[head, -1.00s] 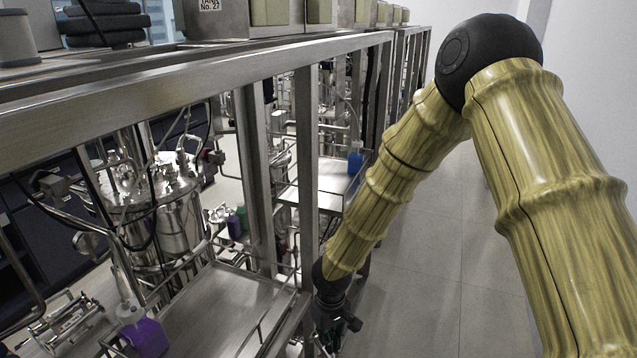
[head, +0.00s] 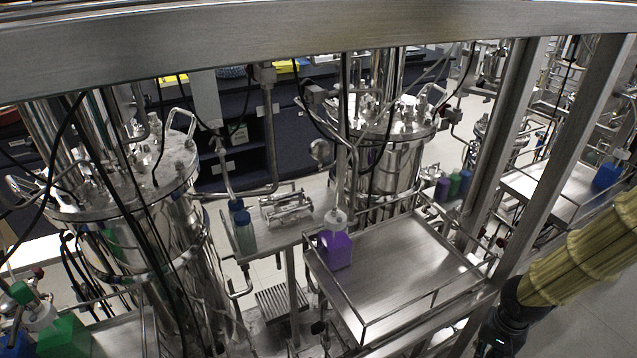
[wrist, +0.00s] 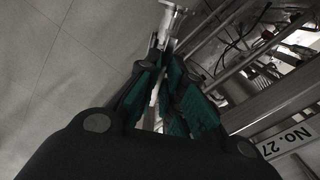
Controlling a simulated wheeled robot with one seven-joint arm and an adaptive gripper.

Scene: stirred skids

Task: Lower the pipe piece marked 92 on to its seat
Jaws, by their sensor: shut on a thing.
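My gripper (wrist: 165,85) shows in the wrist view with its teal-padded fingers closed around a slim, pale metal pipe piece (wrist: 172,20). The piece's flanged end sticks out beyond the fingertips at the top of the picture. No marking 92 can be read on it. In the head view my gripper (head: 497,338) is a dark shape at the lower right, outside the frame posts, and the piece in it cannot be made out. I cannot tell which fitting is the seat.
A steel rail (head: 300,35) and upright posts (head: 500,130) stand before the skid. Inside are steel vessels (head: 390,165), a railed tray (head: 410,265) with a purple bottle (head: 334,248), and hoses. A label reading No. 27 (wrist: 290,138) is near my gripper. Open floor (wrist: 50,60) lies to the left.

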